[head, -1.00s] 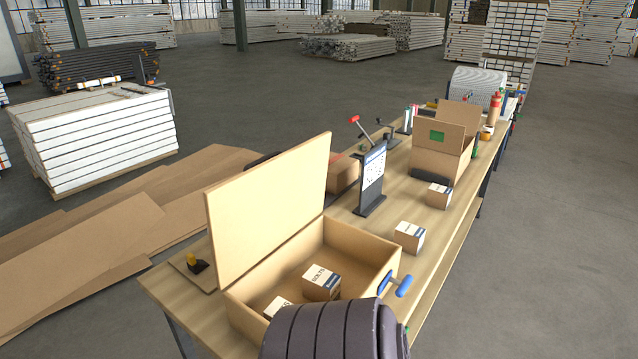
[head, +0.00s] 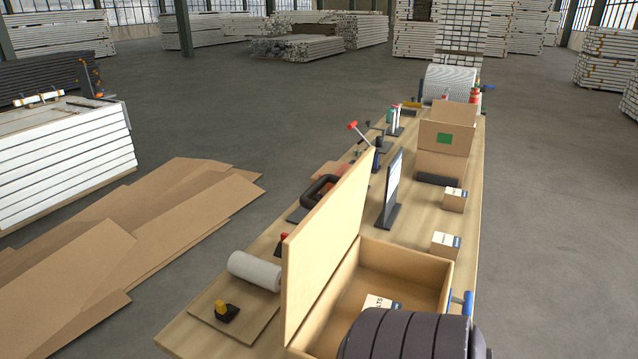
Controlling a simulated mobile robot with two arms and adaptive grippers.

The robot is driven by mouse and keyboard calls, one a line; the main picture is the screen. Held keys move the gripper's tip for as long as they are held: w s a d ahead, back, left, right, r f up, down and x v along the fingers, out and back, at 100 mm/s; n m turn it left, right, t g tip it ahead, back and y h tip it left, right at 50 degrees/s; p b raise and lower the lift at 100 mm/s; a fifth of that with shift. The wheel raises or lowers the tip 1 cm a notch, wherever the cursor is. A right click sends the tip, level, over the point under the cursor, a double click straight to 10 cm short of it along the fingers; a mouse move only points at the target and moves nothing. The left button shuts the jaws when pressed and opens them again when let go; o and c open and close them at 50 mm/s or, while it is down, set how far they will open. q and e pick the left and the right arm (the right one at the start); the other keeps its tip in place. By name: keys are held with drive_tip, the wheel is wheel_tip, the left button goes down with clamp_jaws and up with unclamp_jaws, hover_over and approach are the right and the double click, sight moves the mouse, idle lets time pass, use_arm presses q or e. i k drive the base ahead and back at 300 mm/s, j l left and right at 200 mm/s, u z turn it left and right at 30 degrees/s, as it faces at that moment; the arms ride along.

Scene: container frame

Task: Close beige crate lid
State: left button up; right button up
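The beige crate (head: 437,266) stands open on the near part of the workbench in the head view. Its lid (head: 322,258) stands upright, hinged on the crate's left side. A small white-labelled box (head: 381,302) lies inside. A blue-handled part (head: 461,303) sits at the crate's right wall. A dark ribbed arm part of mine covers the crate's near right portion. Neither gripper shows in the view, and I see no contact with the lid.
The workbench (head: 197,336) runs away from me, with two small boxes (head: 445,244) (head: 454,199) beyond the crate. Cardboard sheets (head: 150,235) lie on the floor at left.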

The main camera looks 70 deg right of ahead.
sight(312, 251)
drive_tip(key=i+z, duration=0.1)
drive_tip(key=i, duration=0.4)
drive_tip(key=i+j+z, duration=0.1)
drive_tip(key=i, duration=0.4)
drive_tip(key=i+j+z, duration=0.1)
drive_tip(key=i, duration=0.4)
drive_tip(key=j+z, duration=0.1)
drive_tip(key=z, duration=3.2)
drive_tip(key=k+l, duration=0.1)
drive_tip(key=k, duration=0.3)
